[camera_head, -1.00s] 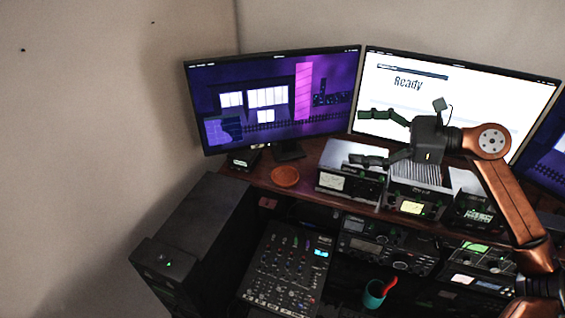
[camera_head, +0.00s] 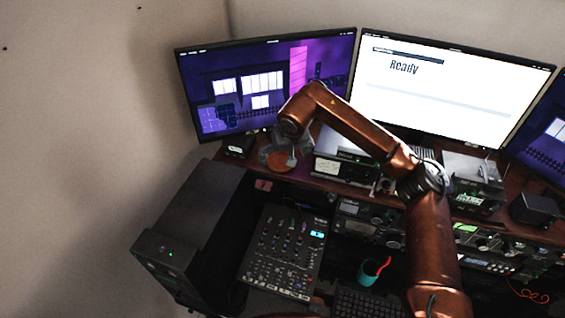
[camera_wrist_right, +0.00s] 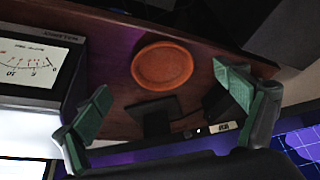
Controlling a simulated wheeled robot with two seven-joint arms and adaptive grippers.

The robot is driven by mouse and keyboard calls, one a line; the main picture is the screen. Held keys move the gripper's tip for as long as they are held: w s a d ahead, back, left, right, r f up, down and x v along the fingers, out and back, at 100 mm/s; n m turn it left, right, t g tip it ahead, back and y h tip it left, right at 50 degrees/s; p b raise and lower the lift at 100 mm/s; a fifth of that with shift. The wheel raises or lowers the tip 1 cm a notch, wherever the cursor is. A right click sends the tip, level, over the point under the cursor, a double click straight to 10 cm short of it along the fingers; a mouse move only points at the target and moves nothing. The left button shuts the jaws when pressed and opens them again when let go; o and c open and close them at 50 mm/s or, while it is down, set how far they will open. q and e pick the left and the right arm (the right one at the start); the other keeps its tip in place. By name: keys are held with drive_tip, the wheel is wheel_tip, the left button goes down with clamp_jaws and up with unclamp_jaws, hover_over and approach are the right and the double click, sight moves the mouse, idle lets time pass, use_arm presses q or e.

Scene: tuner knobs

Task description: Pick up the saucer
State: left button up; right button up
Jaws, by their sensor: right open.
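The saucer (camera_head: 281,161) is a round orange-brown dish lying flat on the wooden desk below the left monitor. In the right wrist view the saucer (camera_wrist_right: 162,66) shows whole, with a raised rim. My right gripper (camera_head: 279,158) is over the saucer and partly covers it in the head view. In the right wrist view the two green-padded fingers of my right gripper (camera_wrist_right: 168,103) are spread wide. The saucer lies beyond the fingertips, between their lines, and nothing is held. My left gripper is not in view.
A radio unit with a white meter (camera_wrist_right: 35,70) stands close beside the saucer. A monitor stand foot (camera_wrist_right: 158,114) and a small dark box (camera_head: 238,146) are also near. The desk's front edge runs close by, above a mixer (camera_head: 285,252). A teal cup (camera_head: 368,272) stands lower down.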

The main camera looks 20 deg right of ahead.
sight(281, 162)
drive_tip(key=x, duration=0.5)
drive_tip(key=shift+w+a+p, duration=0.1)
drive_tip(key=shift+w+p, duration=0.3)
drive_tip(key=shift+r, duration=0.1)
drive_tip(key=c, duration=1.5)
drive_tip(key=shift+r, duration=0.1)
